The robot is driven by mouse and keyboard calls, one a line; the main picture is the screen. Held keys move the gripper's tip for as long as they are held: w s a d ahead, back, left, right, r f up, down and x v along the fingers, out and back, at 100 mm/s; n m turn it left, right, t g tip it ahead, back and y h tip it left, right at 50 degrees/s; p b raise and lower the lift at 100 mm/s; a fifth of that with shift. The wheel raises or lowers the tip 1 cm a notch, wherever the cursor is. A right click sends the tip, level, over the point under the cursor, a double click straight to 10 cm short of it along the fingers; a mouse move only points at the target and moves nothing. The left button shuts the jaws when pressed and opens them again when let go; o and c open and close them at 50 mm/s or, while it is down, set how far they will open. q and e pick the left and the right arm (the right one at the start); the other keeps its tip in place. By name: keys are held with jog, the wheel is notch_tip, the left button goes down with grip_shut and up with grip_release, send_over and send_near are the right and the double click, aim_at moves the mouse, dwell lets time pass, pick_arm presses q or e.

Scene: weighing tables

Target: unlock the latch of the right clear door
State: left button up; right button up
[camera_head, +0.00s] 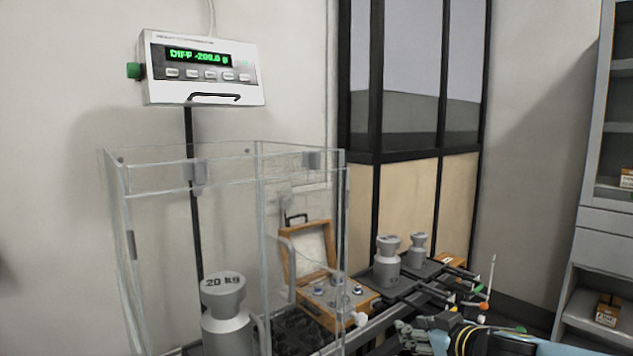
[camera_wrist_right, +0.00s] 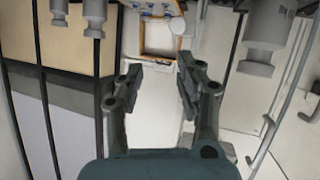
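A clear enclosure (camera_head: 190,172) with transparent panels stands around a 20 kg weight (camera_head: 224,310). Its right clear panel (camera_head: 300,154) has a pale bar handle (camera_head: 284,258), and a handle also shows in the right wrist view (camera_wrist_right: 267,130). I cannot make out the latch or whether it is locked. My right gripper (camera_head: 415,338) is at the bottom of the head view, right of the enclosure. In the wrist view the right gripper (camera_wrist_right: 159,68) has its fingers apart with nothing between them. My left gripper is not in view.
An open wooden case (camera_head: 340,300) with small weights sits behind the clear panel. Two grey weights (camera_head: 387,262) stand on a dark rack right of the enclosure. A wall display (camera_head: 200,68) shows green digits. A shelf unit (camera_head: 590,240) stands far right.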

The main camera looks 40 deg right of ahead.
jog(key=w+a+r+t+y+p, duration=0.1)
jog(key=w+a+r+t+p, duration=0.15)
jog(key=r, duration=0.75)
jog(key=w+a+r+t+y+p, duration=0.1)
jog(key=a+r+p, duration=0.15)
jog(key=r, duration=0.85)
jog(key=n+t+y+p, duration=0.1)
jog(key=n+t+y, duration=0.1)
jog(key=y, duration=0.1)
send_near(319, 155)
jog(key=shift+g, duration=0.25)
jog(key=w, duration=0.9)
jog(key=shift+a+r, duration=0.25)
jog(key=shift+a, duration=0.15)
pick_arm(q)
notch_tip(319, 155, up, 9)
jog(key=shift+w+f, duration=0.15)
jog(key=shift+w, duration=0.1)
pick_arm(e)
jog(key=shift+c, duration=0.4)
grip_shut()
